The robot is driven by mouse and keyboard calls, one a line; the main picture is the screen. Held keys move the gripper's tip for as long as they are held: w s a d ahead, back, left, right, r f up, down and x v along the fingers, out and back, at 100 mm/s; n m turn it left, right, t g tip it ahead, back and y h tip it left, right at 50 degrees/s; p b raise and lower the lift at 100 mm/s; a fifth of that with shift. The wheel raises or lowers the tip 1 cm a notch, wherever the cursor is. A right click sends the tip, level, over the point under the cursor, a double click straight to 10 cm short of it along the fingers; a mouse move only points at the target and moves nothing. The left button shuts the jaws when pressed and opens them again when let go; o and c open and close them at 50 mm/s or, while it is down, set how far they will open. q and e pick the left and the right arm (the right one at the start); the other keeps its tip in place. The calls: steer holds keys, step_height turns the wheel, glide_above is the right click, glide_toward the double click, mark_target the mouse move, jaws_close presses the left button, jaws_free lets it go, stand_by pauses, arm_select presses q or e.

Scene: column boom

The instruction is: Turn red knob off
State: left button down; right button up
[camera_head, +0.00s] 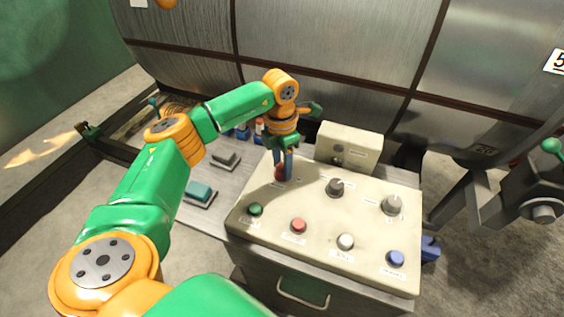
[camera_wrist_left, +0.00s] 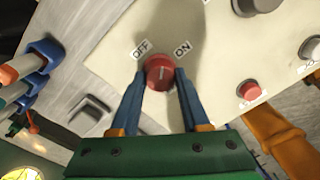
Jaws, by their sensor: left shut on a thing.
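The red knob (camera_wrist_left: 159,73) sits on the cream control panel between the OFF label (camera_wrist_left: 140,49) and the ON label (camera_wrist_left: 183,48). Its pale pointer mark is near the middle, and I cannot tell exactly which label it points to. In the head view the red knob (camera_head: 280,172) is at the panel's upper left, partly hidden by my gripper. My left gripper (camera_head: 284,178) reaches down onto it. In the wrist view my left gripper (camera_wrist_left: 160,85) has its blue fingers on both sides of the knob, shut on it. My right gripper is not in view.
The panel (camera_head: 325,205) also bears two grey knobs (camera_head: 335,187) (camera_head: 391,205) and a row of green (camera_head: 255,209), red (camera_head: 298,225), white (camera_head: 345,241) and blue (camera_head: 395,258) buttons. A cream box (camera_head: 348,148) stands behind. A metal drum (camera_head: 330,35) fills the back.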

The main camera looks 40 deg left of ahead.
mark_target(281, 167)
arm_select(q)
steer(key=n, duration=0.4)
steer(key=shift+n+p, duration=0.3)
steer(key=shift+p, duration=0.05)
steer(key=n, duration=0.4)
steer(key=shift+n+p, duration=0.3)
steer(key=shift+p, duration=0.05)
steer(key=shift+c, duration=1.9)
jaws_free()
step_height(281, 167, up, 7)
steer(key=shift+a+r+b, duration=0.1)
steer(key=shift+b, duration=0.75)
